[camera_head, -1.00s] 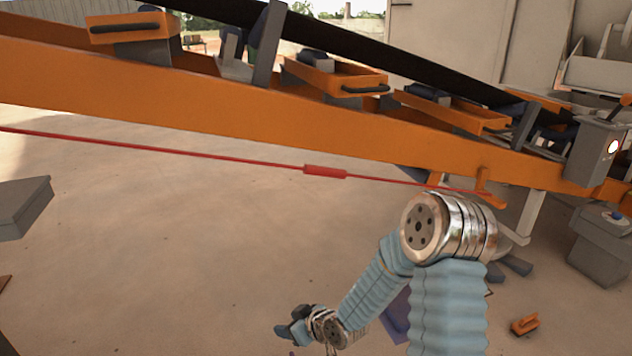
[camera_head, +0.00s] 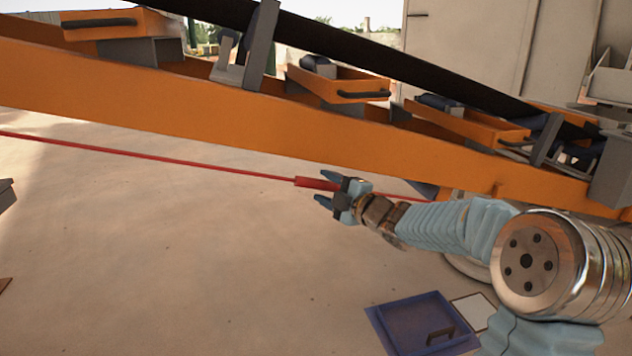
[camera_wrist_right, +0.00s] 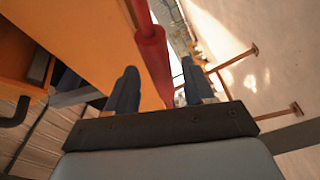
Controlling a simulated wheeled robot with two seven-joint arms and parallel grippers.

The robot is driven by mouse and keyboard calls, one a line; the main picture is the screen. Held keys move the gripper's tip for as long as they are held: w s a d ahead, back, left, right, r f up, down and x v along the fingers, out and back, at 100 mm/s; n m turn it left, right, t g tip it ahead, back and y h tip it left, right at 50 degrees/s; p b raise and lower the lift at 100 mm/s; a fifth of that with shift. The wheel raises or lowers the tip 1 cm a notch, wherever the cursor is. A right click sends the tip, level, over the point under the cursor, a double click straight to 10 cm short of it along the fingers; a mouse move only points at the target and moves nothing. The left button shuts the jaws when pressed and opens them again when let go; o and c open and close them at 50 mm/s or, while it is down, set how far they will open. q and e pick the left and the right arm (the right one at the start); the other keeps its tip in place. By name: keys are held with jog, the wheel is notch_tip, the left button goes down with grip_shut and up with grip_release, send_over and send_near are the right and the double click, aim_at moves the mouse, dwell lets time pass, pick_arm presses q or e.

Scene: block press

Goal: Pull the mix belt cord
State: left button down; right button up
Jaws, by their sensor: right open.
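The red cord (camera_head: 170,159) runs along the orange conveyor frame (camera_head: 260,116), sloping down to the right. A thicker red handle (camera_head: 316,184) sits on it. My right gripper (camera_head: 325,189) is open at the handle's right part, with one finger seen above it and one below. In the right wrist view the red handle (camera_wrist_right: 153,64) passes between the two open fingers (camera_wrist_right: 160,88) and reaches down toward the palm. I cannot tell whether the fingers touch it. The palm hides the handle's lower end. My left gripper is not in view.
The black belt (camera_head: 400,65) and orange roller brackets (camera_head: 340,82) lie above the frame. A blue tray-like item (camera_head: 405,322) with a dark handle lies on the floor at the lower right. The concrete floor (camera_head: 170,260) below the cord is mostly clear.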

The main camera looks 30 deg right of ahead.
jog(key=w, duration=0.4)
jog(key=shift+a, duration=0.4)
